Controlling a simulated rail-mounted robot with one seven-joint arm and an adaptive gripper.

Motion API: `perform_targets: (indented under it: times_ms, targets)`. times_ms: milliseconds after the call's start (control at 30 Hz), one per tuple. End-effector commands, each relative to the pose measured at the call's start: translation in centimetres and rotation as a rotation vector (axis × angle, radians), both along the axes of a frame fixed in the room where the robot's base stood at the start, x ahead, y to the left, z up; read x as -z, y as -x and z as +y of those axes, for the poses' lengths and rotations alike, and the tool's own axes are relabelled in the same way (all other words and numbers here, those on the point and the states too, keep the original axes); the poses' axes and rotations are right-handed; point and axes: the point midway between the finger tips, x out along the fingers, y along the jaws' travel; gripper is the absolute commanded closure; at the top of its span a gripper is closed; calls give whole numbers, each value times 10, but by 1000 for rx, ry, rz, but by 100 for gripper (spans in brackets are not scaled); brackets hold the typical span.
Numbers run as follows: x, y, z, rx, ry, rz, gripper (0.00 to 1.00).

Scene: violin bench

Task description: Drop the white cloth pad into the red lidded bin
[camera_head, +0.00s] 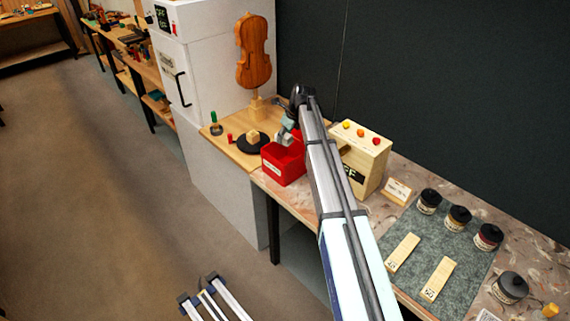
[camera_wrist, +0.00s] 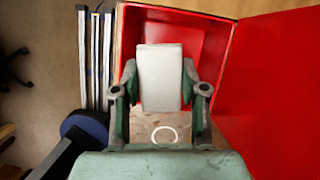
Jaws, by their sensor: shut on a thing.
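The red bin (camera_head: 281,170) stands at the front edge of the bench, with a pale label on its front. In the wrist view its red inside (camera_wrist: 205,40) is open, and a large red panel (camera_wrist: 275,90), apparently the lid, stands at the right. My gripper (camera_wrist: 160,85) is shut on the white cloth pad (camera_wrist: 161,70), which is held between the two fingers. The pad is seen over the bin's opening; its height above the rim is hard to tell. In the head view my gripper (camera_head: 287,132) is at the bin's top, and the pad cannot be made out.
A cream box with coloured buttons (camera_head: 366,160) stands right of the bin, partly behind my arm. A black turntable (camera_head: 251,141) with a wooden block is left of it. A violin body (camera_head: 253,52) stands behind. Dark-lidded jars (camera_head: 458,217) sit at the right.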

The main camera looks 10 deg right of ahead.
Motion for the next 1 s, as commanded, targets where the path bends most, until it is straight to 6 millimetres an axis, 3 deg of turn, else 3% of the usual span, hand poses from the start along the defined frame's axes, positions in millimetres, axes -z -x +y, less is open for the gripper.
perform_targets:
  times_ms: [500, 900, 933, 1000]
  targets:
    - [51, 1, 0, -2, 0, 0, 87]
    - [55, 1, 0, -3, 0, 0, 87]
    - [55, 1, 0, -3, 0, 0, 47]
    - [55, 1, 0, -3, 0, 0, 28]
